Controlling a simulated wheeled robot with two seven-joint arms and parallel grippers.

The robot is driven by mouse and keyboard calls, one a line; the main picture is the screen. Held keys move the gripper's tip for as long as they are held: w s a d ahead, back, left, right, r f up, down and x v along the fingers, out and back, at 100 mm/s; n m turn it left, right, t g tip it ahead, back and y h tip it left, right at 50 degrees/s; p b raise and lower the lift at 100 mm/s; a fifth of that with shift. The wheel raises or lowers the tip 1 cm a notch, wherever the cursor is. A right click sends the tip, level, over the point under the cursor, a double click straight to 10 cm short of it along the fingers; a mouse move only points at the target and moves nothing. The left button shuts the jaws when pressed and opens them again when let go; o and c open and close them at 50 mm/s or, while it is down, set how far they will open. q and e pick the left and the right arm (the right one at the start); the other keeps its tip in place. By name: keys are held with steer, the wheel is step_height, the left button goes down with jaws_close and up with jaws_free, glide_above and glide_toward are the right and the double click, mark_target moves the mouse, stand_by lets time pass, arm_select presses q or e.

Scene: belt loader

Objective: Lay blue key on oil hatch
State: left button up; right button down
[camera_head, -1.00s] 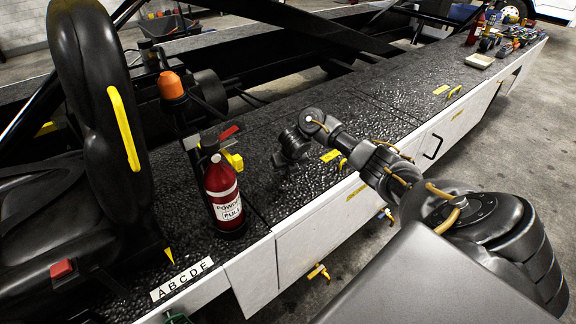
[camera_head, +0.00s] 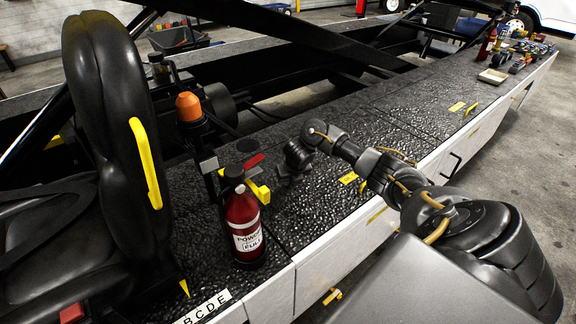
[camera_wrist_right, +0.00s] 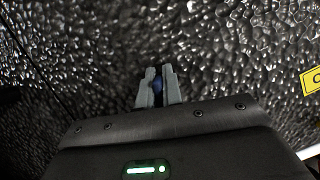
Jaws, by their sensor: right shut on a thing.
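My right gripper (camera_head: 288,180) hangs low over the black textured deck, right of the red fire extinguisher. In the right wrist view its two grey fingers (camera_wrist_right: 158,88) are shut on a small blue thing, the blue key (camera_wrist_right: 158,86). Most of the key is hidden between the fingers, and I cannot see the key in the head view. A yellow label (camera_head: 348,178) lies on the deck to the right of the gripper, with a yellow handle beside it; its edge shows in the right wrist view (camera_wrist_right: 311,80). I cannot read which hatch it names. My left gripper is out of view.
The fire extinguisher (camera_head: 243,225) stands left of the gripper, with a yellow part (camera_head: 258,192) behind it. A black seat (camera_head: 110,130) fills the left. A pale tray (camera_head: 492,76) and several small items lie at the deck's far right end.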

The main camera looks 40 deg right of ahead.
steer(key=shift+s+d, duration=0.1)
steer(key=c, duration=1.5)
jaws_free()
steer(key=p+v, duration=0.4)
steer(key=v, duration=0.6)
steer(key=shift+s+r+p, duration=0.1)
steer(key=shift+r+p, duration=0.2)
steer(key=shift+r, duration=0.1)
steer(key=shift+f, duration=0.1)
